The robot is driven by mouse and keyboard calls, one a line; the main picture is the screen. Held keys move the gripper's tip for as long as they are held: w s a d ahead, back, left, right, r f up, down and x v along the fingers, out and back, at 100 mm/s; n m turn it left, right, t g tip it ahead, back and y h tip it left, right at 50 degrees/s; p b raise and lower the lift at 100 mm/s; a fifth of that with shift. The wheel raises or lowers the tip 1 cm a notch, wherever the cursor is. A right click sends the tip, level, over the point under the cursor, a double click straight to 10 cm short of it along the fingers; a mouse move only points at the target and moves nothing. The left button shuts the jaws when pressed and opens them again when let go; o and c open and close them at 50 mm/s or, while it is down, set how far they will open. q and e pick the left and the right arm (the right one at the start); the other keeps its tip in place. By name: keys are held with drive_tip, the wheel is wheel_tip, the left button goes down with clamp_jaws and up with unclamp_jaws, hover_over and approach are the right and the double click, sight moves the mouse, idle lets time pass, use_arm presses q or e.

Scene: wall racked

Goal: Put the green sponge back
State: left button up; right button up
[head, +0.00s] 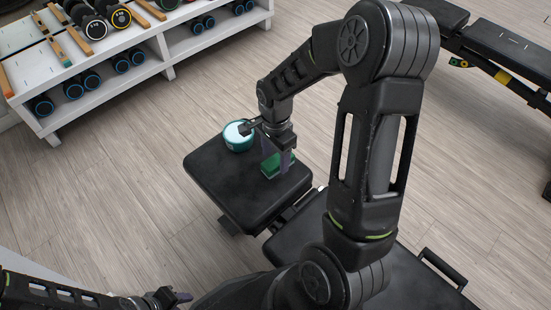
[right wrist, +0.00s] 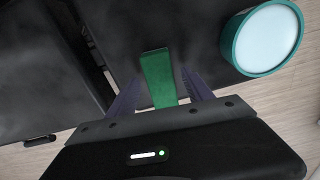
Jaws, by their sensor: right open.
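The green sponge (head: 272,166) lies on the black padded bench seat (head: 222,184) in the head view. In the right wrist view the green sponge (right wrist: 158,78) stands out between the two purple fingers. My right gripper (head: 280,160) is over the sponge, pointing down, and partly hides it. Its fingers (right wrist: 160,95) are open, one on each side of the sponge; I cannot tell if they touch it. My left gripper (head: 178,297) is at the bottom left of the head view, far from the sponge; its finger gap is unclear.
A teal round container with a pale top (head: 238,136) stands on the bench close beside my right gripper. A white rack (head: 110,72) with dumbbells is at the upper left. Another black bench (head: 500,50) is at the upper right. Wooden floor between them is clear.

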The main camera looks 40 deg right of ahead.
sight(275, 161)
wheel_tip(275, 161, up, 6)
drive_tip(key=shift+f+p, duration=0.25)
drive_tip(key=shift+p, duration=0.45)
idle(0.3)
